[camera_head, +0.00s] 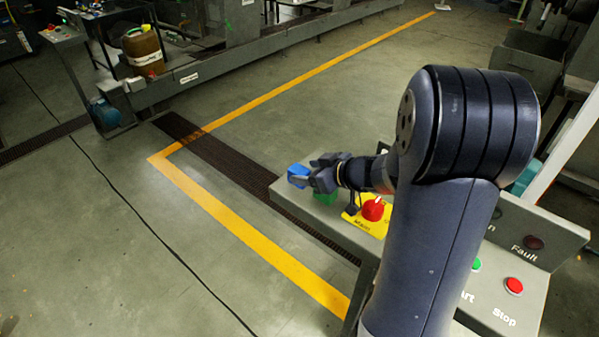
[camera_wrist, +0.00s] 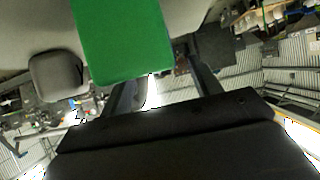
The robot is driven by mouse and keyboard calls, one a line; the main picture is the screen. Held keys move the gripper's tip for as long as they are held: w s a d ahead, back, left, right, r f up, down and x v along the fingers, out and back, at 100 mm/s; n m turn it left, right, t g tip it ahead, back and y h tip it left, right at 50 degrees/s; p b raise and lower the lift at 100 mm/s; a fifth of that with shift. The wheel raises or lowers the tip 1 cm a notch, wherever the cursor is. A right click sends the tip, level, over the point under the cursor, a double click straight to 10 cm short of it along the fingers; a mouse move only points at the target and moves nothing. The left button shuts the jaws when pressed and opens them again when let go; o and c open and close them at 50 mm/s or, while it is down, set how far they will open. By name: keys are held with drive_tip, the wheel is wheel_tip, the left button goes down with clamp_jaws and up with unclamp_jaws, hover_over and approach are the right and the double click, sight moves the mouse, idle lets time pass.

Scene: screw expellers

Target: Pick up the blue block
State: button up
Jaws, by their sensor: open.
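The blue block (camera_head: 297,172) is at the far left end of the grey control panel in the head view, right at the fingertips of my gripper (camera_head: 311,172). My gripper is open, and its fingers partly cover the block. I cannot tell whether they touch it or whether the block lies between them. I cannot make out the blue block in the wrist view. A green block (camera_head: 325,198) sits just below my gripper on the panel. The green block also fills the upper left of the wrist view (camera_wrist: 125,45), close to my fingers (camera_wrist: 163,85).
The control panel (camera_head: 291,206) carries a red knob (camera_head: 373,209) on a yellow plate, close to my gripper. A red stop button (camera_head: 513,286) and a green button (camera_head: 475,265) are nearer. Open floor lies left of the panel.

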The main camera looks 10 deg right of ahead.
drive_tip(key=shift+x, duration=1.05)
drive_tip(key=shift+c, duration=0.2)
drive_tip(key=c, duration=1)
